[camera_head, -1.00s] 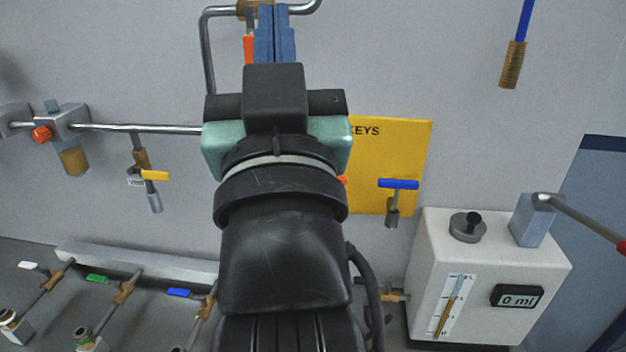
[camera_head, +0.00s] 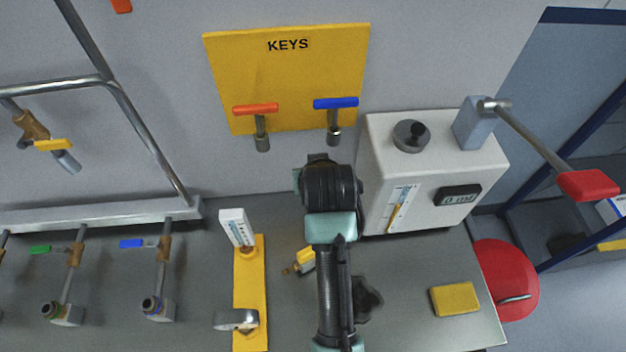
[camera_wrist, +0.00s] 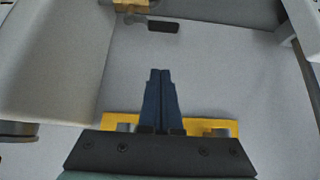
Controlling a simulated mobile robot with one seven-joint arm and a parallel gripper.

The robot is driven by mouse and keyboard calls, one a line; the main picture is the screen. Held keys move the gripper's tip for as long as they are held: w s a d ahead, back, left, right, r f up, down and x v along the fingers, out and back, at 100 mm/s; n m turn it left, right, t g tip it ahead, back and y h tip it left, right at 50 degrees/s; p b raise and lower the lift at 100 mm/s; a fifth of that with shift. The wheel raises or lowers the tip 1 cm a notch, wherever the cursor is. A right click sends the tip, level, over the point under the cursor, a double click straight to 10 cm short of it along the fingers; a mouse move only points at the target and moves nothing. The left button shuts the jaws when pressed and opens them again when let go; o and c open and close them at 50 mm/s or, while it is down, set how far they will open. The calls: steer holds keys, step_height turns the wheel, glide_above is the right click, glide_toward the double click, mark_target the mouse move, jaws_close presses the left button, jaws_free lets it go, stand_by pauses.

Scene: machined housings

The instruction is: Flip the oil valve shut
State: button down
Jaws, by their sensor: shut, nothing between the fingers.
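The white oil dispenser (camera_head: 433,222) stands on the bench right of my arm, with a gauge and a small display. A small brass fitting with a yellow handle (camera_head: 305,259) shows just left of my arm; I cannot tell whether it is the oil valve. In the wrist view, a brass fitting (camera_wrist: 130,5) with a dark handle (camera_wrist: 163,26) sits at the top edge, beyond my fingertips and apart from them. My gripper (camera_wrist: 160,72) is shut and empty, its blue fingers together. In the head view my own wrist hides the fingers.
The yellow KEYS board (camera_head: 290,85) holds a red key (camera_head: 256,109) and a blue key (camera_head: 335,103). A yellow fixture (camera_head: 250,285) stands left of my arm. A long red-ended lever (camera_head: 588,184) juts right from the dispenser. A yellow block (camera_head: 454,298) lies on the bench.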

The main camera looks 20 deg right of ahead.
steer(key=x, duration=1)
steer(key=s+p, duration=0.1)
steer(key=s+a+p, duration=0.1)
steer(key=s+p, duration=0.1)
steer(key=shift+s+p, duration=0.3)
